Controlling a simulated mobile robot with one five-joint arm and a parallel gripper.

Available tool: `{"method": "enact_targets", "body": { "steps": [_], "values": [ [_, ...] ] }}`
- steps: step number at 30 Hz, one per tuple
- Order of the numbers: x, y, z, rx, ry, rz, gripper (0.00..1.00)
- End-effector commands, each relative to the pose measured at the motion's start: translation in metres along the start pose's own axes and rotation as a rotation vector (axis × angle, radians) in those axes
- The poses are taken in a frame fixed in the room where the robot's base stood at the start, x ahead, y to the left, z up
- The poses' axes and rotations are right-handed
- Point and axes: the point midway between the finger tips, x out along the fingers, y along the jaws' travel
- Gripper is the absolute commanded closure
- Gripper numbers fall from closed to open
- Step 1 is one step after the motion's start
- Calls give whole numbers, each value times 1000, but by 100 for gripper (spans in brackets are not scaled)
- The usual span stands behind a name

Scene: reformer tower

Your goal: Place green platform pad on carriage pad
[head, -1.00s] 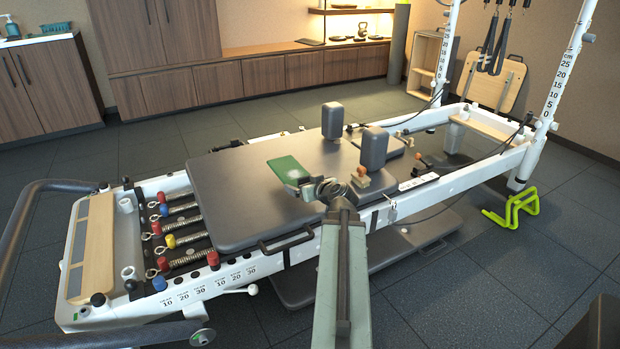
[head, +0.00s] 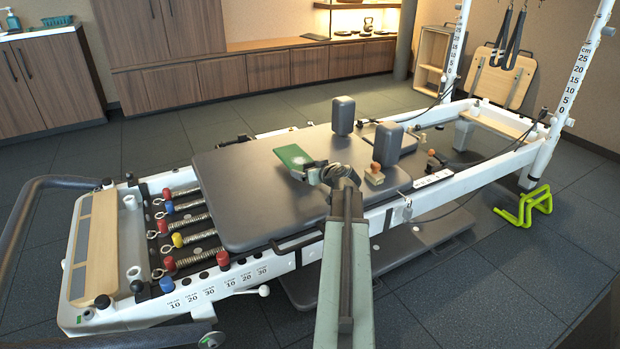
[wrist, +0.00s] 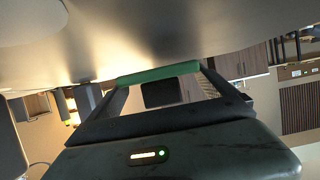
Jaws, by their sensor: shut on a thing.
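The green platform pad (head: 292,157) is a thin rectangular slab with a pale mark on it. My gripper (head: 307,170) is shut on its near edge and holds it over the grey carriage pad (head: 250,200). In the wrist view the green pad (wrist: 158,74) lies across the tips of my gripper (wrist: 155,85). The carriage pad is a large flat cushion on the reformer. I cannot tell from these views whether the green pad touches it or how large any gap is.
Two upright grey shoulder rests (head: 387,144) stand to the right of the green pad. A wooden-topped stamp-like piece (head: 375,174) sits close to my gripper. Coloured springs (head: 180,235) lie at the left. The carriage pad's left part is clear.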

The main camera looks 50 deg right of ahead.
Motion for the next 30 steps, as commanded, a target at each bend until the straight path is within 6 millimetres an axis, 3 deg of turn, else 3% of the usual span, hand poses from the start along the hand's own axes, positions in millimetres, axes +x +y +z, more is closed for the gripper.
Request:
{"method": "enact_targets", "body": {
  "steps": [1,3,10,25,26,30],
  "values": [
    [5,4,18,2,0,5,49],
    [6,8,24,4,0,10,49],
    [4,10,20,5,0,13,49],
    [7,12,32,6,0,15,49],
    [7,12,32,6,-1,14,0],
    [7,12,32,6,-1,14,0]
  ]
}}
